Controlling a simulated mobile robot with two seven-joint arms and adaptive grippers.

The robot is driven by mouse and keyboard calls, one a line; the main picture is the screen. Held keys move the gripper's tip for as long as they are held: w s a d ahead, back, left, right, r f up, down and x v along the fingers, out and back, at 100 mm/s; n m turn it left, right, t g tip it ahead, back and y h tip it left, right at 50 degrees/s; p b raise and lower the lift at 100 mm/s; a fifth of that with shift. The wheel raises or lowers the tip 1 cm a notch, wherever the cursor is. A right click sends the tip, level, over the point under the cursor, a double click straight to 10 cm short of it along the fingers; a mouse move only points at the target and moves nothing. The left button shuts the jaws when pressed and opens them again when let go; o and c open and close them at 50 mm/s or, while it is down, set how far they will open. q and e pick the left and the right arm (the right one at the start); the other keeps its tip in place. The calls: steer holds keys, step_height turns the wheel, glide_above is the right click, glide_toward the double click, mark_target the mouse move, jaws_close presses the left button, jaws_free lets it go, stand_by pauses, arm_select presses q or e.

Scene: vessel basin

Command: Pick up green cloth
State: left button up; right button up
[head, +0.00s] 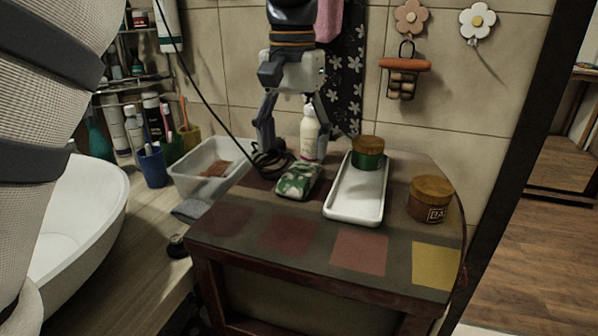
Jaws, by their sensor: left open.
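The green cloth (298,181) is a small folded bundle with a green and white pattern. It lies on the dark tiled table top (225,222), left of the white tray. My left gripper (296,145) points down above and behind the cloth in the picture, with its two fingers spread apart and nothing held. A white pump bottle (309,135) stands just behind the cloth and shows between the fingers. The cloth is apart from the fingers. My right gripper is not in view.
A white tray (342,205) holds a green jar with a wooden lid (368,153). A brown jar (430,200) stands right of it. The table's front is clear.

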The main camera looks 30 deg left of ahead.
mark_target(296, 174)
arm_select(q)
steer(key=f, duration=0.4)
steer(key=w+f, duration=0.1)
steer(key=f, duration=0.2)
steer(key=shift+w+a, duration=0.1)
steer(key=c, duration=1.1)
steer(key=shift+c, duration=0.3)
